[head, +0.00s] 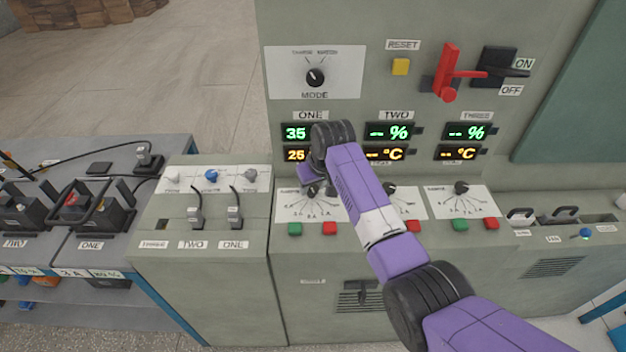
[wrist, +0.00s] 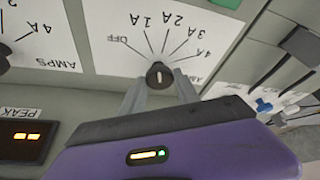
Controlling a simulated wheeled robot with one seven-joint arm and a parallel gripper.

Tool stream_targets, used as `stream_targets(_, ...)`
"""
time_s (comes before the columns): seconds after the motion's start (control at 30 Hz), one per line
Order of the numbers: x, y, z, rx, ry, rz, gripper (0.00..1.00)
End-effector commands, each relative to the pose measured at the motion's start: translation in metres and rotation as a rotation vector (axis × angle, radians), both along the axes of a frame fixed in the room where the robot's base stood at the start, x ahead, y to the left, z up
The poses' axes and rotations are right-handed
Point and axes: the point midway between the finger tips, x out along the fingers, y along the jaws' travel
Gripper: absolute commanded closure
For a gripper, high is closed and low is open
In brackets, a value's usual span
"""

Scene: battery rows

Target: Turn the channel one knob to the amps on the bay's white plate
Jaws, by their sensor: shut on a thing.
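The channel one knob (wrist: 159,76) is small, round and black with a white mark. It sits below a fan of lines labelled OFF, 1A, 2A, 3A and 4A on a white dial plate (wrist: 105,50). Its mark stands nearly upright in the wrist view, towards the 1A and 2A lines; I cannot tell which exactly. My gripper (wrist: 160,92) is shut on the knob, one finger on each side. In the head view my purple arm partly covers this dial (head: 300,207). The white plate (head: 72,273) at bay ONE on the left bench appears to read 3 A.
Channel one's displays (head: 296,132) show 35 in green and 25 in orange. Green (head: 295,229) and red (head: 330,229) buttons sit below the dial. Channel two's knob (head: 390,189) is beside my arm. A red lever (head: 447,75) stands at the upper right.

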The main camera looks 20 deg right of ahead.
Motion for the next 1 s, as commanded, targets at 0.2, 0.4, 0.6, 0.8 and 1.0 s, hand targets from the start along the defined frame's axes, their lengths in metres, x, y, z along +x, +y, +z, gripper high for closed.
stream_targets(0.2,0.0002,0.003,0.0018,-0.001,0.0,-0.202,1.0)
stream_targets(0.4,0.0009,0.0036,0.0004,0.0,-0.001,-0.391,1.0)
stream_targets(0.6,0.0016,0.0047,-0.0005,0.0,-0.002,-0.563,1.0)
stream_targets(0.8,0.0022,0.005,-0.0006,0.0,-0.002,-0.7,1.0)
stream_targets(1.0,0.0023,0.0047,0.0,0.002,-0.002,-0.79,1.0)
